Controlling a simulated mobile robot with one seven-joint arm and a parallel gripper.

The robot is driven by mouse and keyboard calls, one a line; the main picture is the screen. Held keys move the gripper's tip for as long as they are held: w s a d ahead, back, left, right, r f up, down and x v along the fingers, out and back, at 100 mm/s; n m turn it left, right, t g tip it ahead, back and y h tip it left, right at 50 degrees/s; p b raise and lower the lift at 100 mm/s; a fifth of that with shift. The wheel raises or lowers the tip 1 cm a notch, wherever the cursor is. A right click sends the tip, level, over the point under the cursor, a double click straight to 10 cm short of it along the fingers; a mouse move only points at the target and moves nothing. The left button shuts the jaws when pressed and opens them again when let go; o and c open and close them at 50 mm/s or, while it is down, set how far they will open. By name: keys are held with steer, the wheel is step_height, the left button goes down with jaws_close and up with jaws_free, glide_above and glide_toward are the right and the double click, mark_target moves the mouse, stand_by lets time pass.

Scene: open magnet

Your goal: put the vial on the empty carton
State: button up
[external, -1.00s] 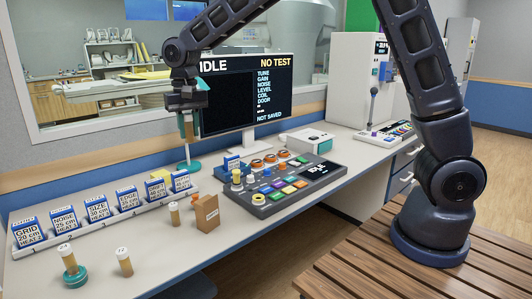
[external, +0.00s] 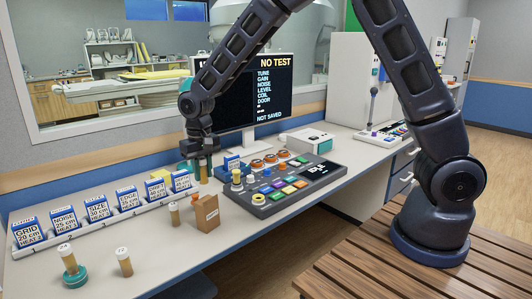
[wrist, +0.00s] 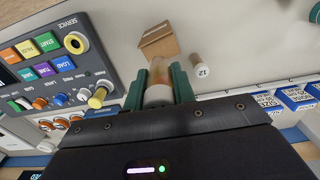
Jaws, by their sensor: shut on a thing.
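My gripper (external: 203,160) is shut on a vial (wrist: 158,88), with its green fingers on either side of it in the wrist view. In the external view, the lower part of this vial (external: 204,174) hangs below the gripper, above the far part of the desk. A brown carton (external: 207,213) stands on the desk in front of the gripper; it also shows ahead of the fingers in the wrist view (wrist: 158,42). Several blue and white cartons (external: 97,206) stand in a row at left. I cannot tell which carton is empty.
Loose capped vials stand left of the brown carton (external: 174,214) and near the front (external: 124,262). Another vial sits in a teal stand (external: 70,270). A control panel (external: 285,185) is at right, and a monitor (external: 258,95) stands behind.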

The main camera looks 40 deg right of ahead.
steer(key=shift+f, duration=2.95)
steer(key=shift+f, duration=0.15)
steer(key=o, duration=1)
